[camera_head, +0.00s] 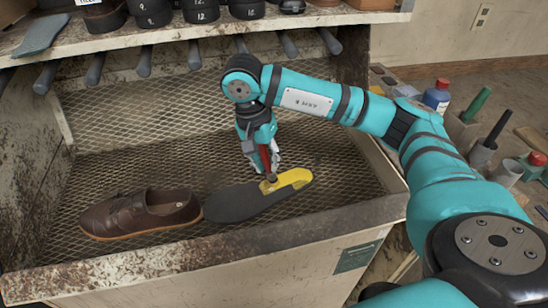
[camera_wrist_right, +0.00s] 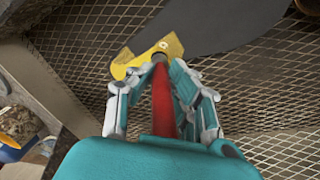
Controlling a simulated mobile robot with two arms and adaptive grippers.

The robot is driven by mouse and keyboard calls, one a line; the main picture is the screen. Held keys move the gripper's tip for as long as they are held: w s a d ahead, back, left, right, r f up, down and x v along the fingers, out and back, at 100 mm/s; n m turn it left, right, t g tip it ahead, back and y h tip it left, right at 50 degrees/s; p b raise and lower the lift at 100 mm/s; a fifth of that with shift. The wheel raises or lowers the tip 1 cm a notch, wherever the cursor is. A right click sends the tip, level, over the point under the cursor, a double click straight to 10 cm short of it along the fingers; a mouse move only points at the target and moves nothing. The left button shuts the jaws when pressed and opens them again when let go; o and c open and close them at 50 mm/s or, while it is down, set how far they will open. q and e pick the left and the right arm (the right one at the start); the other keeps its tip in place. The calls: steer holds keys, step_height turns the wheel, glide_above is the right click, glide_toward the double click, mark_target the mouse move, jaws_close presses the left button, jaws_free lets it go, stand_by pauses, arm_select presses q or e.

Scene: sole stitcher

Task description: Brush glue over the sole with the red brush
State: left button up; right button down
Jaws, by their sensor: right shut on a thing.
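My right gripper (camera_head: 264,160) is shut on the red brush (camera_head: 265,155) over the mesh bench, with the brush pointing down. The brush also shows in the right wrist view (camera_wrist_right: 163,105), its handle between the fingers (camera_wrist_right: 155,75). Its lower end is at the yellow part of the sole; the bristles are hard to make out. The dark sole (camera_head: 238,204) lies flat on the mesh. A yellow layer (camera_head: 293,179), which looks like glue, covers its right end; the rest is dark grey. My left gripper is out of view.
A brown shoe (camera_head: 140,214) lies left of the sole, close to its end. The mesh tray has a raised front rim (camera_head: 200,251). A shelf with black pots (camera_head: 200,10) hangs above the back. A blue bottle (camera_head: 437,95) and a green-handled tool (camera_head: 476,105) stand at right.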

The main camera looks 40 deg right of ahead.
mark_target(189, 199)
steer(key=shift+w+a, duration=0.15)
steer(key=shift+a, duration=0.25)
steer(key=shift+s+a, duration=0.2)
steer(key=shift+a, duration=0.7)
steer(key=shift+w+a, duration=0.3)
steer(key=shift+a, duration=0.55)
steer(key=shift+w+a, duration=0.25)
steer(key=shift+a, duration=0.6)
steer(key=shift+s+a, duration=0.25)
steer(key=shift+a, duration=0.6)
steer(key=shift+w+a, duration=0.25)
steer(key=shift+a, duration=0.3)
steer(key=shift+w+a, duration=0.25)
steer(key=shift+a, duration=0.25)
steer(key=shift+s+a+b, duration=0.2)
steer(key=shift+a+b, duration=0.1)
steer(key=shift+a, duration=0.6)
steer(key=shift+w+a+b, duration=0.15)
steer(key=shift+w+a, duration=0.1)
steer(key=shift+a, duration=0.25)
steer(key=shift+w+a+b, duration=0.15)
steer(key=shift+w+a, duration=0.05)
steer(key=shift+a, duration=0.25)
steer(key=a, duration=0.1)
steer(key=a+b, duration=0.1)
steer(key=a, duration=0.2)
steer(key=shift+w+a, duration=0.3)
steer(key=shift+a, duration=0.1)
steer(key=shift+r, duration=0.1)
